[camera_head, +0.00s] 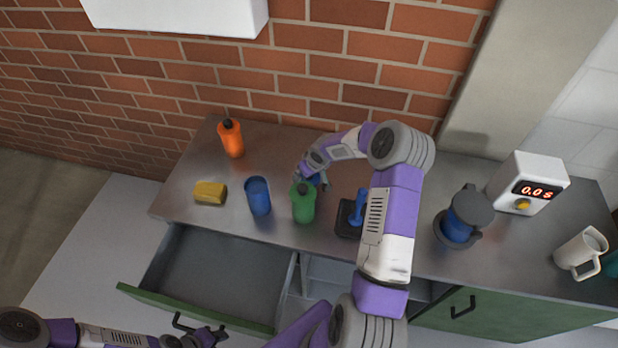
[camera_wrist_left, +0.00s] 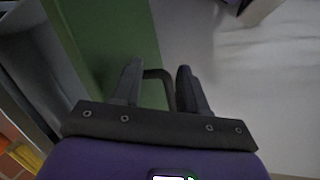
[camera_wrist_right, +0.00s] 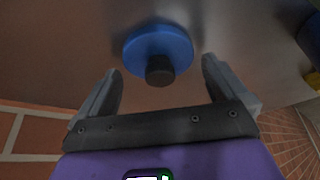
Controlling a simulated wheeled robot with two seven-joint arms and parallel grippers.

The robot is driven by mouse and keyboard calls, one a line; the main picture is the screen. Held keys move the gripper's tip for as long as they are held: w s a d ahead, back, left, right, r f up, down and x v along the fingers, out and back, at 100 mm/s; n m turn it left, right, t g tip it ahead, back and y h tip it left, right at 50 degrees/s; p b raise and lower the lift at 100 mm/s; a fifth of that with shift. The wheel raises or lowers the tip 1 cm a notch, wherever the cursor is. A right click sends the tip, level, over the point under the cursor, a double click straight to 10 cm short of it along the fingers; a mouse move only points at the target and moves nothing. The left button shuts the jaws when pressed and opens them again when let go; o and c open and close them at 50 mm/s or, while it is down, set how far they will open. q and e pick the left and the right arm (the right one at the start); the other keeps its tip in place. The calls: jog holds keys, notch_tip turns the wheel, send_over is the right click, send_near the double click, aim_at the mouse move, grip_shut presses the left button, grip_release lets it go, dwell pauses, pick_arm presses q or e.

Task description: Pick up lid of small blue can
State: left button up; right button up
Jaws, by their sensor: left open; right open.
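A round blue lid with a black knob (camera_wrist_right: 158,47) lies on the counter in the right wrist view. My right gripper (camera_wrist_right: 162,88) is open, with its fingers on either side of the knob and apart from it. In the head view the right gripper (camera_head: 314,182) is behind the green bottle, and only a patch of blue (camera_head: 317,178) shows by it. A blue can (camera_head: 258,197), seemingly without a lid, stands left of the green bottle. My left gripper (camera_head: 200,338) is open at the drawer front; in the left wrist view its fingers (camera_wrist_left: 157,85) are around the black handle (camera_wrist_left: 160,80).
The green bottle (camera_head: 303,204) stands close in front of my right gripper. An orange bottle (camera_head: 232,140) and yellow sponge (camera_head: 210,192) are at left. A black tray with a blue-handled tool (camera_head: 357,212), a grinder (camera_head: 462,215) and a scale (camera_head: 528,182) are at right. The drawer (camera_head: 215,280) is open.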

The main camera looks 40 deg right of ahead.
jog(key=shift+w+f, duration=0.2)
jog(key=shift+f, duration=0.15)
jog(key=shift+c, duration=0.3)
jog(key=c, duration=0.7)
